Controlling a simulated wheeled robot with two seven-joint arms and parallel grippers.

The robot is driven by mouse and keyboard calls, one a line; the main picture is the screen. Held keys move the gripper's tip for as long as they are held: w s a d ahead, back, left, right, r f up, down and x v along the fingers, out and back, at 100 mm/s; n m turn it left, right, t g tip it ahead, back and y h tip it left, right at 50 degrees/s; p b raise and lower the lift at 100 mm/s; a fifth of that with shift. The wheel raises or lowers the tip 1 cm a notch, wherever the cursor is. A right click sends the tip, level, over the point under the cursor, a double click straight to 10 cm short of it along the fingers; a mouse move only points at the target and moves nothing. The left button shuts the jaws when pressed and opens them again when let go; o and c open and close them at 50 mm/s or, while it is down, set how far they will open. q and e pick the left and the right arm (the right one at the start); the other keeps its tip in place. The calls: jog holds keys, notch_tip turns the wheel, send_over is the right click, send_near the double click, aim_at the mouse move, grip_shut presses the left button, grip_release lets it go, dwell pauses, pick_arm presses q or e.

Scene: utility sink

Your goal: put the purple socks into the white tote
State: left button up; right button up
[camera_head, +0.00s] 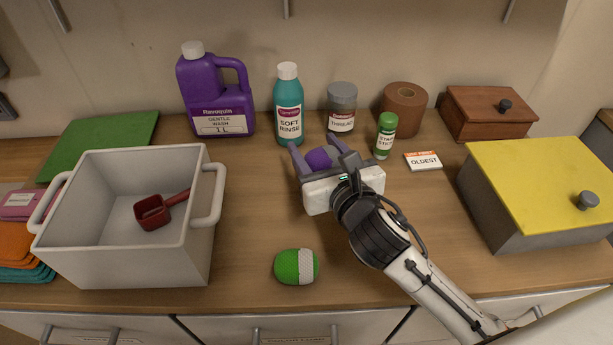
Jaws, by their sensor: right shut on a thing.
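The purple socks (319,158) are a small rolled bundle between the fingers of my right gripper (316,154). The gripper is shut on them, in front of the teal bottle, and its body hides part of the bundle. I cannot tell whether they touch the counter. The white tote (206,262) stands open at the left of the counter with a handle on each side. A dark red scoop (153,213) lies inside it. My left gripper is not in view.
A green and white rolled bundle (296,267) lies on the front counter. Behind stand a purple jug (215,95), teal bottle (288,105), grey jar (341,108), brown tape roll (403,108) and green-capped stick (386,136). A yellow-lidded box (540,185) is right.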

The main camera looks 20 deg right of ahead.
jog(key=shift+f+b, duration=0.7)
jog(key=shift+f, duration=2.45)
jog(key=shift+f, duration=0.1)
jog(key=o, duration=1)
jog(key=shift+o, duration=0.2)
